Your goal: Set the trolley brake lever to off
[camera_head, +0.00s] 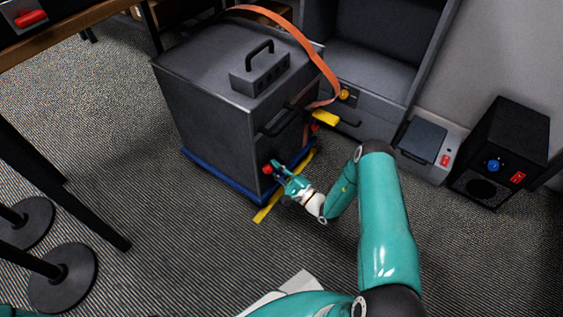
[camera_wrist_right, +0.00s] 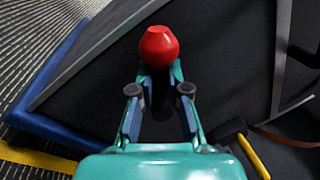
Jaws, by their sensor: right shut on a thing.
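The trolley is a dark grey cabinet (camera_head: 205,115) on a blue base (camera_head: 222,176). A red knob (camera_head: 267,169), which looks like the brake lever's end, sits low on its front right side. My right gripper (camera_head: 277,168) is shut at this knob. In the right wrist view the red knob (camera_wrist_right: 158,46) stands at the fingertips of my right gripper (camera_wrist_right: 159,75); the lever's stem is mostly hidden by the fingers. I cannot read an on or off marking. My left gripper is out of view.
A second red knob (camera_head: 315,127) and a yellow tag (camera_head: 325,118) lie farther along that side. An orange strap (camera_head: 310,52) runs over to a dark cabinet (camera_head: 375,70). A black box (camera_head: 505,145) stands at right. Black post bases (camera_head: 62,280) stand at left. Carpet is clear in front.

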